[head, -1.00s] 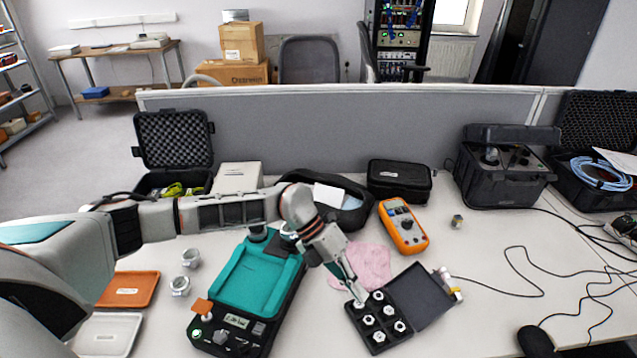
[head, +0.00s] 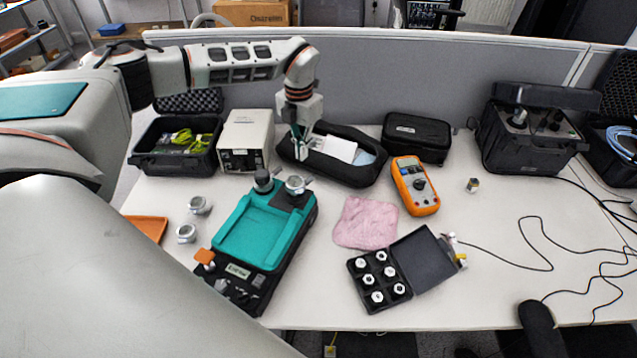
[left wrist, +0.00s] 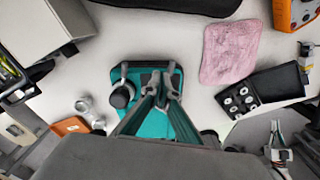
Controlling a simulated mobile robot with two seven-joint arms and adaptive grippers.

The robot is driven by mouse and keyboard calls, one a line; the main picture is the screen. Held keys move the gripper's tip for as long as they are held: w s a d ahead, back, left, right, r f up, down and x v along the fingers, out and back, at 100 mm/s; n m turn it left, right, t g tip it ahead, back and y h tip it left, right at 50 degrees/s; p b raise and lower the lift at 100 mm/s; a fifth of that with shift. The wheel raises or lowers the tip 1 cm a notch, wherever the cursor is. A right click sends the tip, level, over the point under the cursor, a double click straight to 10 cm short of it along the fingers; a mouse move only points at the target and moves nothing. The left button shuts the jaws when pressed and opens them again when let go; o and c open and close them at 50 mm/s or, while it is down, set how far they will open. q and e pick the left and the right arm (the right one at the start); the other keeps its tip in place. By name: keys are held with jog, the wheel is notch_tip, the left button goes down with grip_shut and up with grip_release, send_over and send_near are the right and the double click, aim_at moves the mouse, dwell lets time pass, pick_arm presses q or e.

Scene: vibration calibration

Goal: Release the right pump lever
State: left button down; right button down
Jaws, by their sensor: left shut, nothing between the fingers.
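The teal-topped pump unit (head: 262,232) with a black base stands on the table left of centre. At its far end are a dark round knob (head: 263,181) on the left and a metal fitting with a small lever (head: 295,186) on the right. My left gripper (head: 299,152) is shut and empty, pointing down above and behind the right fitting. In the left wrist view its fingertips (left wrist: 161,90) overlap the pump's far end and partly hide the right fitting; contact cannot be told. My right gripper (left wrist: 276,136) seems to show at the lower right there; its jaws are unclear.
A pink cloth (head: 366,222) and an open black case of metal fittings (head: 378,280) lie right of the pump. A black pouch (head: 345,171), a grey box (head: 246,138) and an orange multimeter (head: 414,186) stand behind. Two loose metal fittings (head: 187,233) lie left.

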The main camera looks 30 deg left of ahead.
aim_at(310, 176)
pick_arm(q)
jog(key=f+m, duration=0.1)
jog(key=f, duration=0.1)
jog(key=d+f+m, duration=0.1)
jog(key=f, duration=0.1)
jog(key=d+f+m, duration=0.1)
jog(key=f, duration=0.2)
jog(key=shift+w+d+m, duration=0.15)
jog(key=shift+w+m, duration=0.05)
jog(key=shift+m, duration=0.1)
jog(key=d+m, duration=0.1)
jog(key=m, duration=0.1)
jog(key=s+d+m, duration=0.1)
jog(key=m, duration=0.2)
jog(key=d+m, duration=0.2)
jog(key=shift+s+m, duration=0.25)
jog(key=shift+m, duration=0.05)
notch_tip(310, 176, up, 7)
jog(key=s+d+m, duration=0.1)
jog(key=s+m, duration=0.1)
jog(key=m, duration=0.2)
jog(key=shift+d, duration=0.4)
dwell(0.5)
